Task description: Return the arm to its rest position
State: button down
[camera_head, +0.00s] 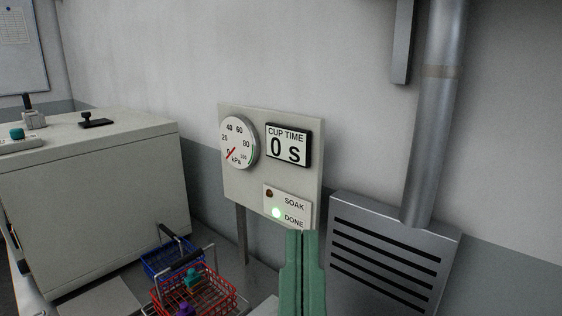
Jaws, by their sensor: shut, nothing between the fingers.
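My gripper (303,236) shows at the bottom centre as two green fingers pressed together, pointing up in the picture. It is shut and empty. Its tips overlap the lower right edge of a pale panel (235,185) in the picture. The rest of my arm is out of view.
The panel carries a kPa gauge (238,142) with its needle near 0, a display (288,146) reading "CUP TIME 0 S", and a lit green DONE lamp (278,212). A red basket (160,300) holding teal and purple pieces and a blue basket (150,265) stand left. A vented metal box (440,245) is right.

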notch_tip(320, 180, up, 38)
jog(key=a+p, duration=0.1)
jog(key=p, duration=3.5)
jog(key=shift+y, duration=0.4)
